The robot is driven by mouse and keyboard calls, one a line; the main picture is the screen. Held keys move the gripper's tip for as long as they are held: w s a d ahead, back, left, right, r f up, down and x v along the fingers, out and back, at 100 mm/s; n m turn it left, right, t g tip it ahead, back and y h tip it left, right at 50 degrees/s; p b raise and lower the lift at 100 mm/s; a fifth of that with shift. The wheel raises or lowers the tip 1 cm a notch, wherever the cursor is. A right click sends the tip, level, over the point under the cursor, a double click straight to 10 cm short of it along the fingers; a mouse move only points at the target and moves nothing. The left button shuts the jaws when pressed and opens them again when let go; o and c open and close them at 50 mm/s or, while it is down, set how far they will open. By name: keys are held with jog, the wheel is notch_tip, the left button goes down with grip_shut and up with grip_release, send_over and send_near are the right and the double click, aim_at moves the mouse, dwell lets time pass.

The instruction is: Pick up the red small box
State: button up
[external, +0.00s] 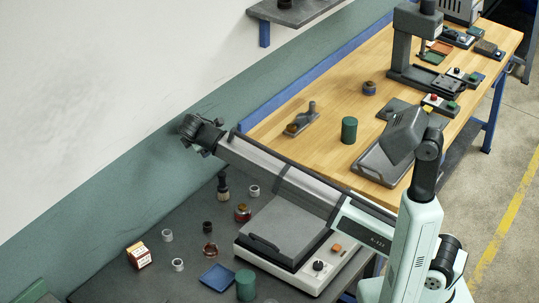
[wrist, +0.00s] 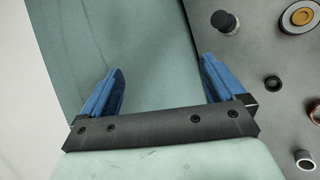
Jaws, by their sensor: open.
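The red small box (external: 138,255) stands on the dark grey table at the lower left of the external view. It has red-brown sides, a white label and an orange-toned top. The box does not show in the wrist view. My gripper (external: 192,133) is up near the wall, behind and well above the table, to the upper right of the box and far from it. In the wrist view my gripper (wrist: 163,82) has its two blue fingers wide apart, with only the green wall between them.
Near the box are two small metal rings (external: 178,265) (external: 167,235), an amber jar (external: 210,250), a dark cap (external: 207,227) and a blue tray (external: 217,277). A green cylinder (external: 246,285) and a grey-topped machine (external: 285,235) stand to the right. The wall (wrist: 150,35) is close to my gripper.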

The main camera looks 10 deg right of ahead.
jog(key=s+a+f+g+y, duration=0.2)
jog(key=s+a+f+g, duration=0.35)
jog(key=s+a, duration=0.7)
jog(key=n+g, duration=0.2)
jog(key=g, duration=0.2)
send_near(138, 249)
jog(key=f, duration=0.2)
jog(key=s+f, duration=0.1)
jog(key=f, duration=0.2)
jog(key=shift+s+d+f, duration=0.1)
jog(key=shift+d, duration=0.05)
jog(key=shift+m, duration=0.3)
jog(key=shift+a+f, duration=0.2)
jog(key=shift+f, duration=0.7)
jog(key=shift+a+f, duration=0.2)
jog(key=shift+f, duration=0.75)
jog(key=shift+a+f, duration=0.25)
jog(key=shift+f, duration=0.65)
jog(key=c, duration=1.2)
jog(key=shift+c, duration=0.4)
jog(key=shift+r, duration=0.15)
